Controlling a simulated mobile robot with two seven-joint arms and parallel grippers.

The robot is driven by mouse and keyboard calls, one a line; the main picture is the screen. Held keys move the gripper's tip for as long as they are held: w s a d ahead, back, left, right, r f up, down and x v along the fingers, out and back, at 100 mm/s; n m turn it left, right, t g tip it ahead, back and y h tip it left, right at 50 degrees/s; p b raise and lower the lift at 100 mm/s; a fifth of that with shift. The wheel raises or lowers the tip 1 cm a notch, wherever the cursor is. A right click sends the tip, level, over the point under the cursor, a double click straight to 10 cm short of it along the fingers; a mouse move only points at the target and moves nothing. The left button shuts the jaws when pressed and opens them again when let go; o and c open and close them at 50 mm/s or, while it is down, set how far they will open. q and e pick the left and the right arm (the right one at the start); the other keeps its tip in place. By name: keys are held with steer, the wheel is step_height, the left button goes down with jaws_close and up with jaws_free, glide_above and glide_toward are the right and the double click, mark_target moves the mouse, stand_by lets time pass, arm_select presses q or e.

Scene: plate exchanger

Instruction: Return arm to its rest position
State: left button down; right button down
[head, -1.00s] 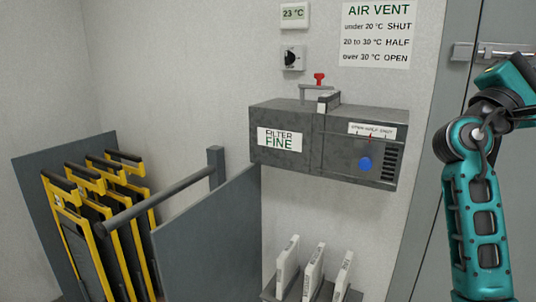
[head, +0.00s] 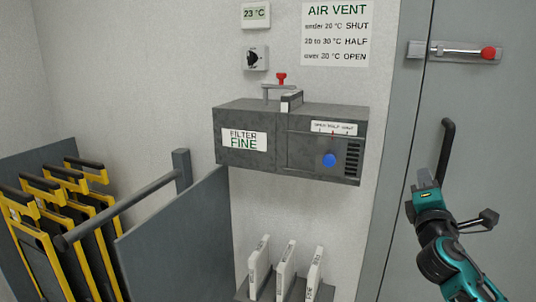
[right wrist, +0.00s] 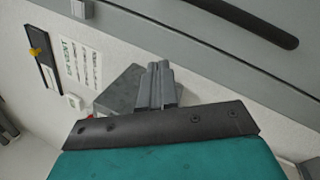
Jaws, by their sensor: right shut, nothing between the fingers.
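My right arm comes in at the lower right of the head view. Its right gripper (head: 425,178) points up, in front of the grey door and just left of the black door handle. In the right wrist view the two grey fingers of the right gripper (right wrist: 162,85) lie side by side, shut and empty. The gripper appears to hold nothing and to touch nothing, though its gap to the handle cannot be told. My left gripper is not in view.
A grey filter box (head: 290,145) with a blue knob (head: 329,160) is on the wall. White cartridges (head: 286,270) stand below the box. The door (head: 480,120) has a black handle (head: 446,155) and a red-ended bolt (head: 487,53).

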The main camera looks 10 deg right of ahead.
steer(key=s+a+f+m+g+y, duration=0.1)
steer(key=s+a+f+g+y, duration=0.15)
steer(key=f, duration=0.55)
steer(key=s+a+f+m+g+y, duration=0.1)
steer(key=s+a+f+m+y, duration=0.15)
steer(key=f, duration=0.55)
steer(key=s+a+f+m+g+y, duration=0.1)
steer(key=s+a+f+y, duration=0.2)
steer(key=f, duration=0.5)
steer(key=s+a+f+m+g+y, duration=0.2)
steer(key=s+a+f+m, duration=0.15)
steer(key=s+f, duration=0.35)
steer(key=s+a+f+m+g+y, duration=0.2)
steer(key=s+a+f+m+g, duration=0.15)
steer(key=s+f, duration=0.4)
steer(key=a+r+m+t+p, duration=0.2)
steer(key=a+r+m, duration=0.2)
steer(key=a, duration=0.6)
steer(key=shift+s+a, duration=0.15)
steer(key=shift+s, duration=0.1)
steer(key=shift+r, duration=0.1)
